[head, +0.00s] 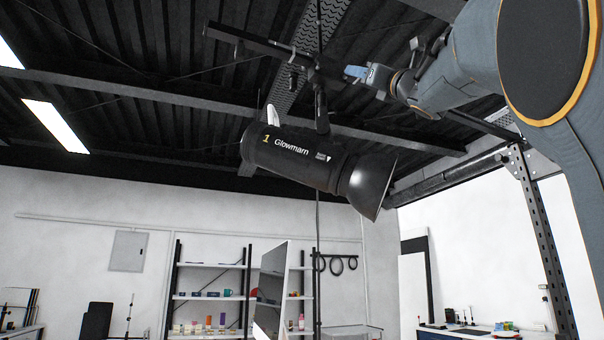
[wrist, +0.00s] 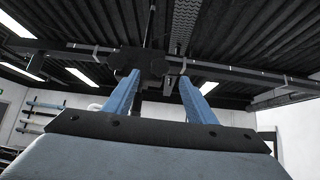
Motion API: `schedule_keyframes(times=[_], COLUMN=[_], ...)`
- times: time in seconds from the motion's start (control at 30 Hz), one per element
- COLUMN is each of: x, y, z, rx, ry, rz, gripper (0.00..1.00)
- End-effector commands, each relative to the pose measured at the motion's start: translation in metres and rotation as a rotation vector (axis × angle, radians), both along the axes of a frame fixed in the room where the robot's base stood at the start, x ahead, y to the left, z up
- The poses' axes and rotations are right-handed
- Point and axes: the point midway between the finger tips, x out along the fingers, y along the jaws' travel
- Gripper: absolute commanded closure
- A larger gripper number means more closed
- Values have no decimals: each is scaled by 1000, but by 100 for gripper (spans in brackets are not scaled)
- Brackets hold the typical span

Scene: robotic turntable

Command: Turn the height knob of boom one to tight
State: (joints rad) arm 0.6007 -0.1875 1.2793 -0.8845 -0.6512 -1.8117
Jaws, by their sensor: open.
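Boom one (head: 250,42) is a dark bar crossing the upper part of the head view. A black lamp (head: 300,160) marked "1 Glowmarn" hangs beneath it. A dark clamp (head: 318,74) joins the boom and the upright pole. In the wrist view, dark rounded knob-like shapes (wrist: 153,63) show ahead, between and left of the fingertips; I cannot tell which is the height knob or how it is set. My gripper (head: 352,71) is just right of the clamp. Its blue fingers (wrist: 158,78) are apart with nothing visibly held between them.
The boom runs on to the right behind my arm. The lamp's reflector (head: 372,186) hangs below my gripper. A perforated metal strip (head: 312,30) and roof beams lie above. Shelves (head: 210,265) stand far below by the white wall, with open air between.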

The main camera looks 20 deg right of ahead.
Motion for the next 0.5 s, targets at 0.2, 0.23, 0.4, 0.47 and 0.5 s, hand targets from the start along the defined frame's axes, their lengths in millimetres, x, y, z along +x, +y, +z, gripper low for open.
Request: schedule_keyframes(times=[0.2,0.23,0.4,0.47,0.5], x=[22,26,38,40,41], y=[3,4,5,5,5], z=[26,28,39,41,43], rx=[2,1,2,1,1], ry=[1,1,1,1,1], rz=[4,3,2,1,1], gripper=[49,49,49,49,49])
